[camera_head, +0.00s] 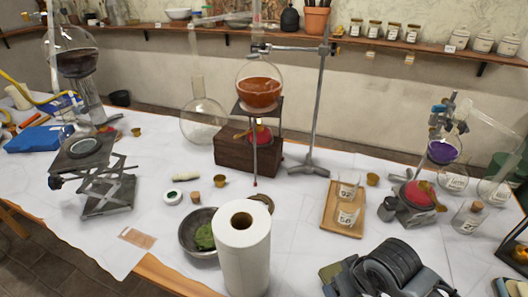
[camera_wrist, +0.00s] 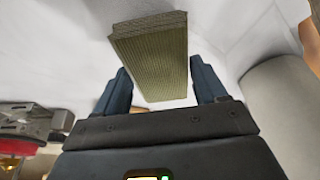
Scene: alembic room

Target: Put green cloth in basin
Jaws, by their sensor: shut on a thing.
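My gripper (camera_wrist: 159,72) is shut on an olive-green, ribbed, block-like folded piece, which I take to be the green cloth (camera_wrist: 150,45). The cloth sticks out past the fingertips over a white surface. In the head view my dark wrist is at the bottom right, and the grip itself is hard to make out there. The grey metal basin (camera_head: 187,236) stands near the table's front edge, left of my wrist. A dark green crumpled thing (camera_head: 205,236) lies in it. The paper roll hides the basin's right part.
A white paper towel roll (camera_head: 243,250) stands between the basin and my wrist. A wooden tray (camera_head: 327,222) with two glass beakers lies behind my wrist. A lab jack (camera_head: 105,190) stands left, and a tall stand (camera_head: 318,110) behind.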

